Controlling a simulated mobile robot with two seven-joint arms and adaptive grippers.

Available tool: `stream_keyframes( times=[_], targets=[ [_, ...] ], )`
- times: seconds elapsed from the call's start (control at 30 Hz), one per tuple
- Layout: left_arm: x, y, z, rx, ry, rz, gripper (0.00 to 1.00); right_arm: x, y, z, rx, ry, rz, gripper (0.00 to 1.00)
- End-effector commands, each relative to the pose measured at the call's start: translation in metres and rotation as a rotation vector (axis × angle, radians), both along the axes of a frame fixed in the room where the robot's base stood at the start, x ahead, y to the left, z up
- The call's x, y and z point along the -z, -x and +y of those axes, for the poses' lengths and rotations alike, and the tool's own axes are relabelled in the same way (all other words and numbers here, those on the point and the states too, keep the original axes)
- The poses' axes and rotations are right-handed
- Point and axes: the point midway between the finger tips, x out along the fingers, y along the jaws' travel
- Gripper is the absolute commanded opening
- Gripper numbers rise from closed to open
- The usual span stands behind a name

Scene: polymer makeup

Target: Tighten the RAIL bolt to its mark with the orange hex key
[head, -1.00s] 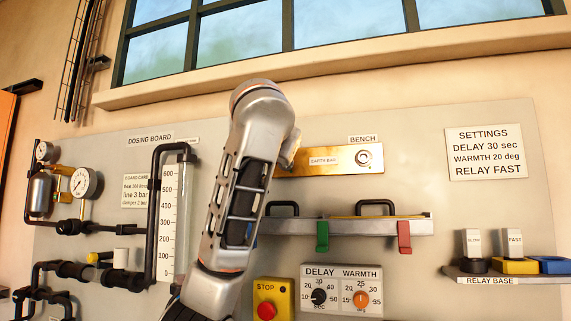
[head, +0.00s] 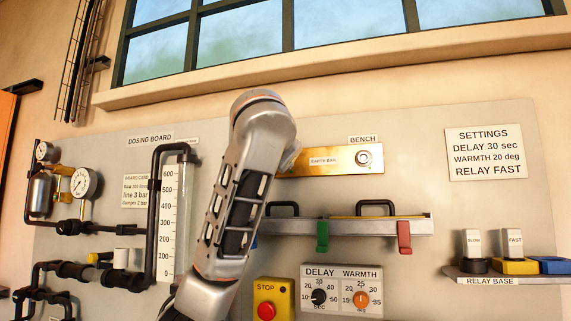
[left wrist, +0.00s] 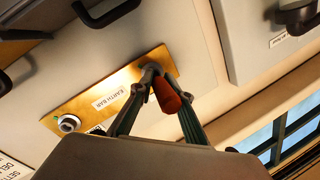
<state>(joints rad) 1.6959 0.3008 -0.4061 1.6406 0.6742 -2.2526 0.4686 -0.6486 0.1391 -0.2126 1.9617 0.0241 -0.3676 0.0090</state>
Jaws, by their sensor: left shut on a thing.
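In the left wrist view my left gripper (left wrist: 166,84) is shut on the orange hex key (left wrist: 167,95). Only its orange-red part shows clearly between the fingers; its tip is hidden. The gripper is in front of one end of the brass earth bar (left wrist: 88,105). A round bolt (left wrist: 69,123) sits at the bar's other end, apart from the gripper. In the head view that bolt (head: 364,158) is at the bar's right end, and my left arm hides the bar's left end and most of the gripper. No label reading RAIL is legible. My right gripper is not in view.
Below the bar, a grey rail (head: 345,227) carries black handles, a green clip (head: 322,237) and a red clip (head: 404,237). The dosing board's pipes and measuring tube (head: 172,222) stand left of my arm. A relay shelf (head: 512,275) juts out at right.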

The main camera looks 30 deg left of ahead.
Motion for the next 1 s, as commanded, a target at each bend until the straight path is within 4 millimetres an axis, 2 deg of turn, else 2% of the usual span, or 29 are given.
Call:
stream_keyframes(
  times=[0.3, 0.83, 0.87, 0.9, 0.93, 1.0],
  targets=[
    [0.0006, 0.0002, 0.0007, -0.003, -0.163, 0.04, 0.0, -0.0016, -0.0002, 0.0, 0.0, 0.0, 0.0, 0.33],
    [0.0007, 0.0, 0.0002, -0.002, -0.172, 0.043, 0.0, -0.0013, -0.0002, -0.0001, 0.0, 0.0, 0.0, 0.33],
    [0.0007, 0.0, 0.0002, -0.002, -0.172, 0.043, 0.24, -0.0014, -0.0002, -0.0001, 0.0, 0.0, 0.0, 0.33],
    [0.0007, 0.0, 0.0002, -0.002, -0.172, 0.043, 0.35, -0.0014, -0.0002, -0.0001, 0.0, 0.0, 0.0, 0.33],
    [0.0007, -0.0001, 0.0001, -0.002, -0.172, 0.042, 0.38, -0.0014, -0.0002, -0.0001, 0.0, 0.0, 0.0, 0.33],
    [0.0006, 0.0, 0.0, -0.002, -0.171, 0.042, 0.38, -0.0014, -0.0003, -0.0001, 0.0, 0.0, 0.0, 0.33]
  ],
)
